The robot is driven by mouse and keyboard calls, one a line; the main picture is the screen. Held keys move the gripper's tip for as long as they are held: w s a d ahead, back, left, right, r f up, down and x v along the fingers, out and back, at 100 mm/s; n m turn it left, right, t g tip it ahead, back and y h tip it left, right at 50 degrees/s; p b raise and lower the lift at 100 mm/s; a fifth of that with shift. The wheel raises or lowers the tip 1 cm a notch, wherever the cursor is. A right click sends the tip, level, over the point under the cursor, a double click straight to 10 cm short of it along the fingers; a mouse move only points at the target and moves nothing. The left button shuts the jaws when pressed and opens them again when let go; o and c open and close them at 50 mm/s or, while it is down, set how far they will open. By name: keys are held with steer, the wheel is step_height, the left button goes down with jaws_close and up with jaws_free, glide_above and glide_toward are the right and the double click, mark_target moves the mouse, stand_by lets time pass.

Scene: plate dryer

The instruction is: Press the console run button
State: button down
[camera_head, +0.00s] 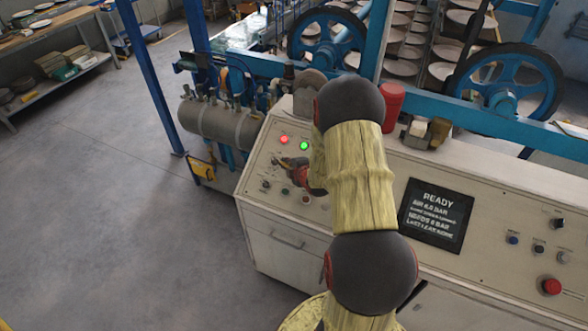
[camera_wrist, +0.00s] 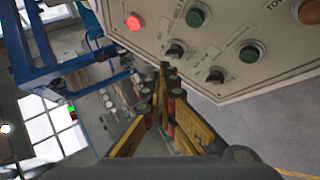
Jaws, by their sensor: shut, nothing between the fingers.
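The console (camera_head: 270,170) has a sloped cream panel with lamps, buttons and knobs. In the head view a lit red lamp (camera_head: 283,139) and a lit green one (camera_head: 304,146) sit near its upper left. My gripper (camera_head: 279,161) is over the panel below them, partly hidden by my arm. In the wrist view my gripper (camera_wrist: 164,68) is shut and empty, its tips near a black knob (camera_wrist: 176,49). A green button (camera_wrist: 195,17) and another green button (camera_wrist: 253,51) lie above and right of the tips. Labels are too small to identify the run button; contact is unclear.
A black screen (camera_head: 436,214) reads READY and AIR 6.0 BAR. A red mushroom button (camera_head: 551,287) is at the console's right. A red cylinder (camera_head: 391,105) stands behind my arm. Blue machinery (camera_head: 505,85) with wheels and plates fills the back. Floor at left is clear.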

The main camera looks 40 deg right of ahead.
steer(key=d+f+b, duration=0.1)
steer(key=f, duration=0.1)
steer(key=w+d+f, duration=0.1)
steer(key=f, duration=0.1)
steer(key=d+f+b, duration=0.1)
steer(key=f, duration=0.1)
steer(key=shift+w+b, duration=0.15)
steer(key=shift+b, duration=0.15)
steer(key=shift+w+d+f+b, duration=0.1)
steer(key=shift+d+f+b, duration=0.25)
steer(key=shift+b, duration=0.05)
steer(key=shift+w+d+f+b, duration=0.15)
steer(key=shift+d+f+b, duration=0.2)
steer(key=shift+f+b, duration=0.6)
stand_by(1.8)
steer(key=shift+r, duration=0.35)
steer(key=shift+s+a+r, duration=0.2)
steer(key=shift+a+r, duration=0.2)
steer(key=shift+r, duration=0.25)
steer(key=r, duration=0.1)
steer(key=a+r, duration=0.1)
steer(key=r, duration=0.1)
steer(key=s+a+r+p, duration=0.1)
steer(key=shift+a+r, duration=0.15)
steer(key=shift+r, duration=0.05)
stand_by(1.0)
